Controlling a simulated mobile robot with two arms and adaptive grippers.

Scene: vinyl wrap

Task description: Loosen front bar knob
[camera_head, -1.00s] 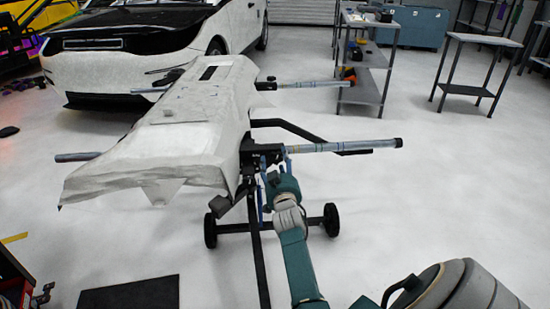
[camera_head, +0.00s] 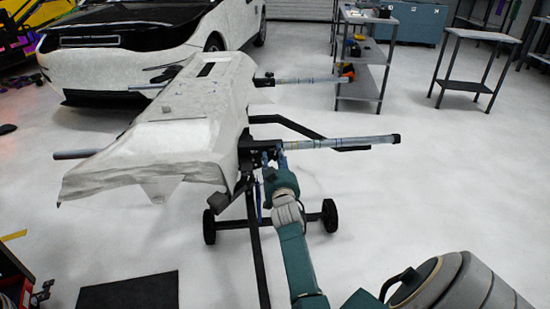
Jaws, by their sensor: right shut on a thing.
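A wheeled stand carries a white-covered bumper (camera_head: 180,135). The front bar (camera_head: 345,142) is a grey tube with a black end cap, sticking out to the right from a black clamp block (camera_head: 246,155) on the stand. My right arm reaches up from the bottom right. Its gripper (camera_head: 270,161) is at the clamp, just under the inner end of the front bar, and is shut on a small part there, apparently the front bar knob. The knob itself is hidden by the gripper and the clamp. My left gripper is not in view.
A second bar (camera_head: 305,80) sticks out farther back. The stand's wheels (camera_head: 329,216) are close beside my right forearm. A white car (camera_head: 150,55) stands behind. A shelf cart (camera_head: 365,75) and a small table (camera_head: 470,85) stand at the back right. Floor to the right is clear.

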